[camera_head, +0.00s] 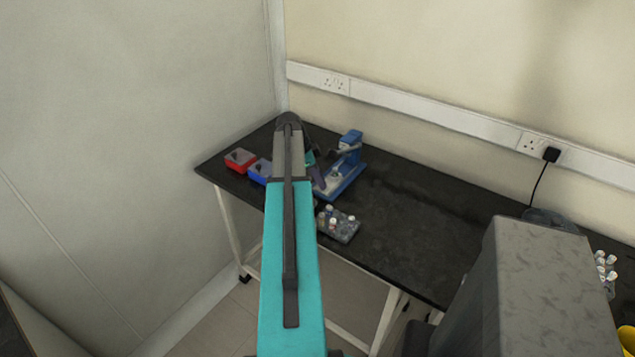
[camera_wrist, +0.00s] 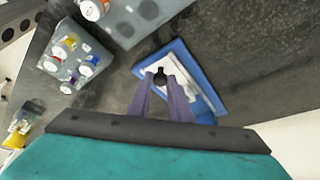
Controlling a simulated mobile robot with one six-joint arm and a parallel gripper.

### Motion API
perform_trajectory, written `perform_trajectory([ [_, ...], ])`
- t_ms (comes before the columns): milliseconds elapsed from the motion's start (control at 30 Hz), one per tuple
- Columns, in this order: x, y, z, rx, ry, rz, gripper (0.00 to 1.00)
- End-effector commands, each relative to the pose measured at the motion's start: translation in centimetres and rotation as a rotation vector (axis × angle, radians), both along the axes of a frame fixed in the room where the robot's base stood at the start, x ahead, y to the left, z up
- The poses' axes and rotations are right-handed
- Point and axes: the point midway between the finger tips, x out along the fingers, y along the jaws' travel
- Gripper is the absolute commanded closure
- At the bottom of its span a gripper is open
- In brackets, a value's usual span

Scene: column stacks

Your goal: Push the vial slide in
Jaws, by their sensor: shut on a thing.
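The vial slide (camera_wrist: 190,90) is a white plate with a dark round knob (camera_wrist: 160,78), lying within a blue base (camera_wrist: 203,68) in the wrist view. My gripper (camera_wrist: 160,80) reaches over it, with its two purple fingers shut on the knob. In the head view the blue device (camera_head: 348,166) stands at the back of the black table, and my gripper (camera_head: 318,178) is at its left side, partly hidden by my arm. The wrist view does not show clearly how far the slide sits in the base.
A grey rack of capped vials (camera_head: 338,224) stands in front of the device; a rack also shows in the wrist view (camera_wrist: 75,62). A red box (camera_head: 240,159) and a blue box (camera_head: 259,171) stand left.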

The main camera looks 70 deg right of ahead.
Motion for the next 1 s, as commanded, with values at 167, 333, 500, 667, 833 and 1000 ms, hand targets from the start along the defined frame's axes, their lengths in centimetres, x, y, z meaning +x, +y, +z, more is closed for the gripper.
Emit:
perform_trajectory([
  [167,-0.1,-1.7,0.0,-0.003,-0.004,0.001,1.00],
  [333,-0.6,-3.7,0.0,-0.003,-0.004,0.001,1.00],
  [500,-1.0,-5.7,0.0,-0.004,-0.005,0.001,1.00],
  [667,-1.5,-7.4,0.0,-0.003,-0.004,0.003,1.00],
  [833,-1.8,-8.5,0.1,-0.004,-0.005,0.004,1.00],
  [1000,-1.9,-8.7,0.2,-0.008,-0.004,0.005,1.00],
])
